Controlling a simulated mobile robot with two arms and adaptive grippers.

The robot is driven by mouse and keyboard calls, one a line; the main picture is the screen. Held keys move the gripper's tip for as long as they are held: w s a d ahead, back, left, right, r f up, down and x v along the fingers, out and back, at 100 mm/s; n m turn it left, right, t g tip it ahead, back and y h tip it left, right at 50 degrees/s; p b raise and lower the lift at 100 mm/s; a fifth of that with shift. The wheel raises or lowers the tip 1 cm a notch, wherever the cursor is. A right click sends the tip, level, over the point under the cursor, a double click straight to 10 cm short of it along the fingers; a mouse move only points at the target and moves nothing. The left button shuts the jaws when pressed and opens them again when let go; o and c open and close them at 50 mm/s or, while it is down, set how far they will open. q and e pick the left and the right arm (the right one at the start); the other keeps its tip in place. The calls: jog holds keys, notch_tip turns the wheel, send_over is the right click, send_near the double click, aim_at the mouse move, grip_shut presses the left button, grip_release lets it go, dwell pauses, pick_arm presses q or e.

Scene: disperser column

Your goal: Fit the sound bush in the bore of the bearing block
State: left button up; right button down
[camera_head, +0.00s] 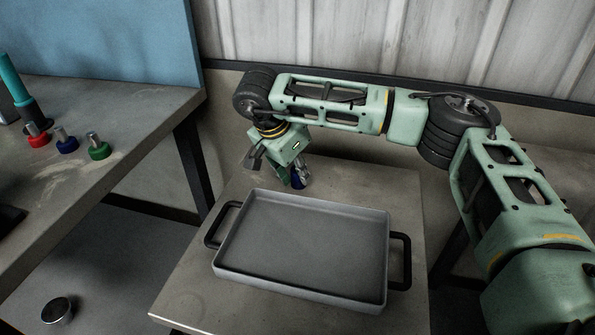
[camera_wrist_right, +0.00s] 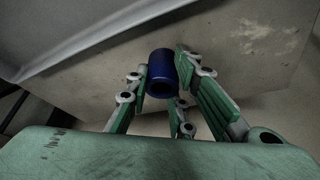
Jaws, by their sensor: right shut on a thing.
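My right gripper (camera_head: 278,174) is over the small table, just behind the grey tray. It is shut on a dark blue bush, a hollow cylinder (camera_head: 297,180) that is partly hidden by the fingers in the head view. In the right wrist view the blue bush (camera_wrist_right: 161,72) sits between the fingers of the right gripper (camera_wrist_right: 168,88), with its open end facing the camera. I cannot tell whether the bush touches the tabletop. I cannot make out the bearing block in either view. My left gripper is not in view.
The grey tray (camera_head: 301,199) with black handles looks empty on the small table (camera_head: 190,290). On the left bench (camera_head: 110,110) stand red (camera_head: 37,138), blue (camera_head: 66,145) and green (camera_head: 98,150) pieces with metal tops, and a teal upright (camera_head: 15,82). A round metal piece (camera_head: 56,309) lies lower left.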

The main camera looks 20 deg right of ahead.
jog(key=c, duration=1.9)
grip_release()
jog(key=shift+c, duration=0.2)
jog(key=o, duration=0.4)
